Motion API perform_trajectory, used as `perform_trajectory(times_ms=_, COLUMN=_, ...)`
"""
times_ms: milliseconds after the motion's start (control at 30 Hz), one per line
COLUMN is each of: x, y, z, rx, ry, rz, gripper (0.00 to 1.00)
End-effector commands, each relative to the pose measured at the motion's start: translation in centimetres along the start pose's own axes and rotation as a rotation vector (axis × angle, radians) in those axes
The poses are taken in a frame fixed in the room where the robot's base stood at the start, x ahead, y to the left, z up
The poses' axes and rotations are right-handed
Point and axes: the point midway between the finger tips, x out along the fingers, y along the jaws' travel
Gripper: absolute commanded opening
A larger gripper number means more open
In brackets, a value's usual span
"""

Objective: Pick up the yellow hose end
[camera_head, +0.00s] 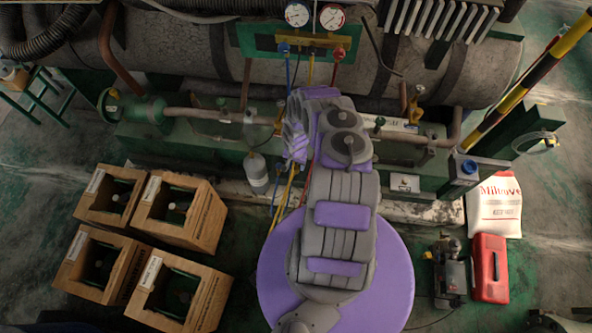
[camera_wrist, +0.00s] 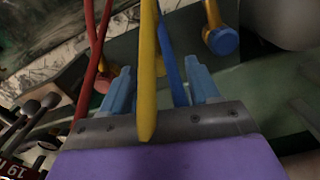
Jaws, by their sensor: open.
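The yellow hose (camera_wrist: 148,70) hangs down the middle of the wrist view. Its rounded lower end (camera_wrist: 147,132) shows in front of my gripper's metal base plate. My gripper (camera_wrist: 160,68) is open, with one blue finger on each side of the hose; whether either touches it I cannot tell. In the head view, my arm hides the gripper and the hose end. The yellow hose shows there below the gauges (camera_head: 310,70).
A blue-capped brass fitting (camera_wrist: 222,40) is close at upper right in the wrist view. The gauge manifold (camera_head: 312,40) is above the green pipe bench. Wooden crates (camera_head: 178,213) stand at left. A red case (camera_head: 490,267), a pump (camera_head: 449,270) and a white bag (camera_head: 494,207) lie at right.

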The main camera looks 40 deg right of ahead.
Motion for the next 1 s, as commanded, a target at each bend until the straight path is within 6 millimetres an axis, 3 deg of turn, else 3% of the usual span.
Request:
perform_trajectory(times_ms=33, x=1.3, y=0.2, z=0.0, rx=0.002, ry=-0.001, rz=-0.001, gripper=0.61)
perform_trajectory(times_ms=200, x=3.3, y=0.3, z=0.1, rx=-0.001, ry=-0.004, rz=0.001, gripper=0.61)
perform_trajectory(times_ms=567, x=3.8, y=0.3, z=0.1, rx=0.0, ry=-0.001, rz=0.001, gripper=0.61)
perform_trajectory(times_ms=1000, x=3.8, y=0.3, z=0.0, rx=0.0, ry=-0.001, rz=0.001, gripper=0.19)
